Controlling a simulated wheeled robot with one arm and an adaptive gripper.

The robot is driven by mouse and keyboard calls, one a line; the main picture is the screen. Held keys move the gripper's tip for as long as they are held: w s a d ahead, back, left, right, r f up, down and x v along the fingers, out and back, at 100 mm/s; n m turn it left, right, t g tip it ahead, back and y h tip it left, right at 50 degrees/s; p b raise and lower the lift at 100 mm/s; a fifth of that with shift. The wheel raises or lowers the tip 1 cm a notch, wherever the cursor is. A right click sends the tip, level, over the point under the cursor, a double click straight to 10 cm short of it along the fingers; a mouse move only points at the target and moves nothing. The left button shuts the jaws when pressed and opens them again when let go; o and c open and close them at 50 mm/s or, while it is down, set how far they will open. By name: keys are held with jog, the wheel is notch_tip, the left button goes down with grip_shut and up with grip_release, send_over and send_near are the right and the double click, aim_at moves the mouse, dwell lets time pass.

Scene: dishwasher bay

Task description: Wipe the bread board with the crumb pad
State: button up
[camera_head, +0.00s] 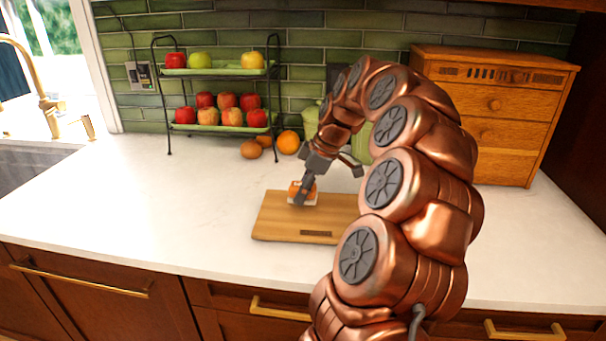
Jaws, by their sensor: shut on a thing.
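The bread board (275,222) is a flat wooden board lying on the white counter near its front edge. My arm hides its right part. My gripper (301,200) is over the left half of the board, pointing down. It is shut on the crumb pad (311,195), a small orange and white block. The pad is at the board's surface, but whether it touches the wood is hard to tell. The gripper finger hides part of the pad.
A two-tier rack (218,130) with apples stands at the back left. Oranges (289,142) lie beside it. A green container (361,146) stands partly behind my arm. A wooden drawer box (500,113) is at the back right. The counter left of the board is clear.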

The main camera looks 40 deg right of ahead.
jog(key=shift+r+p, duration=0.45)
jog(key=shift+r, duration=1.85)
